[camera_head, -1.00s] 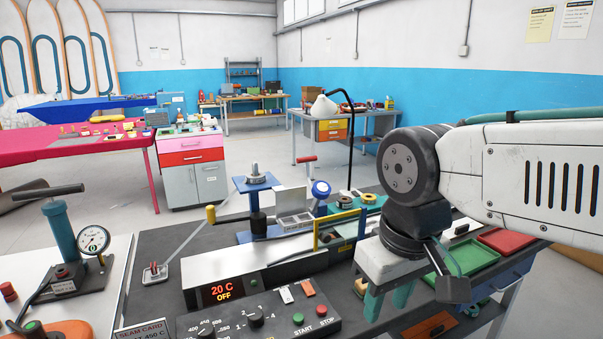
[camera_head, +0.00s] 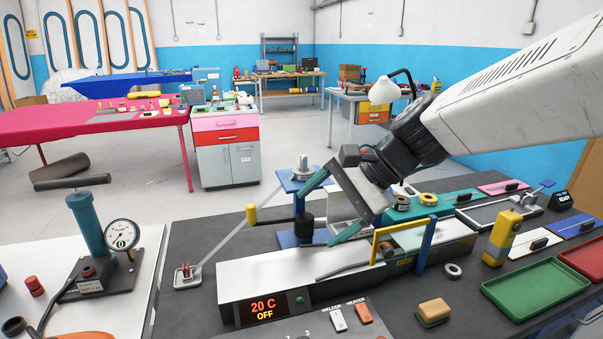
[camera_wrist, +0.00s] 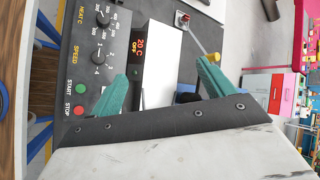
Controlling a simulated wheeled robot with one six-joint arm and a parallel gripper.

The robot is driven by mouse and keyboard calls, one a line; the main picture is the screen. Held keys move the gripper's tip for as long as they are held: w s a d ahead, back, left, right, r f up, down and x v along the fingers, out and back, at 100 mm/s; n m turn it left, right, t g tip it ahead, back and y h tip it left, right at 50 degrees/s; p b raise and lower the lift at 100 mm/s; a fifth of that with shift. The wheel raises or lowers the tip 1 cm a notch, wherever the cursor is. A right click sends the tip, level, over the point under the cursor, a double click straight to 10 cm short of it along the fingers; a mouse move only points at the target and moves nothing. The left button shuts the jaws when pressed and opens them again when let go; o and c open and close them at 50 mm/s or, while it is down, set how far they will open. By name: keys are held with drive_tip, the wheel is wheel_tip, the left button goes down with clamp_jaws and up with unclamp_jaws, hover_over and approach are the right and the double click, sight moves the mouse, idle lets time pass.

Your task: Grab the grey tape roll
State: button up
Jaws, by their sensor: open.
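A small grey ring, which looks like the grey tape roll (camera_head: 453,271), lies flat on the dark bench (camera_head: 405,315) right of the long white-topped machine (camera_head: 290,262). My gripper (camera_head: 314,220) is open and empty, with its teal fingers spread above the machine's left part. It is apart from the roll and well to its left. In the wrist view, my gripper (camera_wrist: 162,68) faces the machine's display and knobs. The grey roll cannot be made out there.
A yellow roll (camera_head: 428,199) and a brown roll (camera_head: 402,203) sit on a teal mat behind the machine. A yellow block-like tool (camera_head: 502,238), a green tray (camera_head: 536,289) and a sponge-like block (camera_head: 433,312) surround the grey roll. A yellow-blue frame (camera_head: 400,240) rises over the machine.

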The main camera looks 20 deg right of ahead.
drive_tip(key=w+d+m+t+y, duration=0.1)
drive_tip(key=w+d+m+t, duration=0.25)
drive_tip(key=w+m, duration=0.65)
drive_tip(key=m+t+h, duration=0.1)
drive_tip(key=m+t, duration=0.3)
drive_tip(key=m, duration=0.3)
approach(307, 170)
drive_tip(key=shift+w+a, duration=0.65)
drive_tip(key=shift+w, duration=0.2)
drive_tip(key=x, duration=0.6)
drive_tip(key=shift+a+f, duration=0.1)
drive_tip(key=shift+f, duration=0.3)
drive_tip(key=shift+w+a+f, duration=0.2)
drive_tip(key=shift+w+a, duration=0.05)
drive_tip(key=shift+w, duration=0.25)
drive_tip(key=c, duration=1.1)
